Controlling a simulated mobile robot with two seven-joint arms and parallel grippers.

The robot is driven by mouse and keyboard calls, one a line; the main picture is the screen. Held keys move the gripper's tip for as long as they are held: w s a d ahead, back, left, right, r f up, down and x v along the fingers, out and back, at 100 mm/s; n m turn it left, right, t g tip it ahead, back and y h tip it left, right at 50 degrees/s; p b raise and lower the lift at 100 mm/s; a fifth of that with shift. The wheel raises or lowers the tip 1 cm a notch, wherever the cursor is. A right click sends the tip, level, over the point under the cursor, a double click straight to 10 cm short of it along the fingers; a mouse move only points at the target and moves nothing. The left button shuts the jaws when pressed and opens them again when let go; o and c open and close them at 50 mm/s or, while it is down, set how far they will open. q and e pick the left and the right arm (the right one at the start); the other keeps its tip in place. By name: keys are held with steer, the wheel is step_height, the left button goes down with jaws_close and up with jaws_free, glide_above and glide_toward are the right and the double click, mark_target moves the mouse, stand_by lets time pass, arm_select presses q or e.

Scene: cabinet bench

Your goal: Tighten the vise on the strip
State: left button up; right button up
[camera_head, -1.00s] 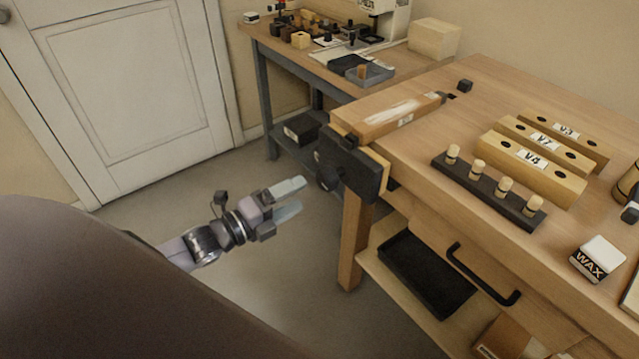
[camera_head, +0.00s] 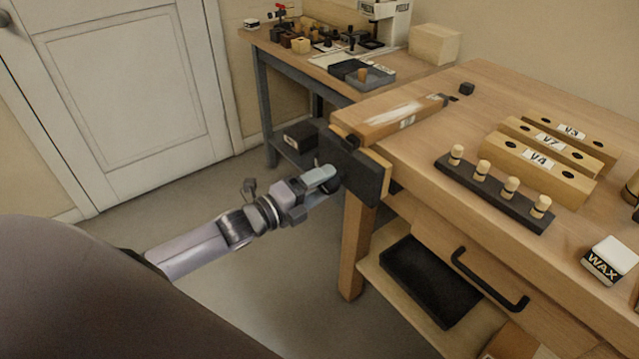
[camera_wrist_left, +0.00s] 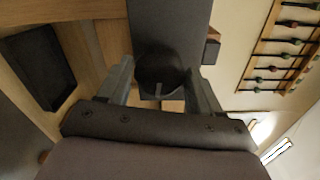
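The vise (camera_head: 362,178) has a dark front jaw at the left corner of the wooden bench. Its round dark knob (camera_wrist_left: 160,72) faces my left gripper. A long wooden strip (camera_head: 395,118) with a whitish patch and a small label lies on the bench top behind the jaw; whether the jaw presses on it I cannot tell. My left gripper (camera_head: 328,180) is at the knob, and it also shows in the left wrist view (camera_wrist_left: 161,80). Its fingers are apart, one on each side of the knob; contact is unclear. My right gripper is not in view.
A dark rack with several pegs (camera_head: 493,193) and labelled wooden blocks (camera_head: 540,165) stand on the bench. A wax box (camera_head: 608,262) is at the right. A drawer handle (camera_head: 487,280) sticks out in front. Open floor lies left of the bench.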

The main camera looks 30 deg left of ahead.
arm_select(q)
steer(key=c, duration=0.5)
steer(key=shift+m+b, duration=0.4)
steer(key=shift+m, duration=1.6)
steer(key=shift+f+m+b, duration=0.1)
steer(key=shift+m+b, duration=0.4)
steer(key=shift+m, duration=0.7)
steer(key=shift+w+m, duration=0.1)
steer(key=shift+m, duration=0.7)
steer(key=shift+m+b, duration=0.65)
steer(key=shift+m, duration=0.15)
steer(key=shift+m+b, duration=0.3)
steer(key=shift+m, duration=0.9)
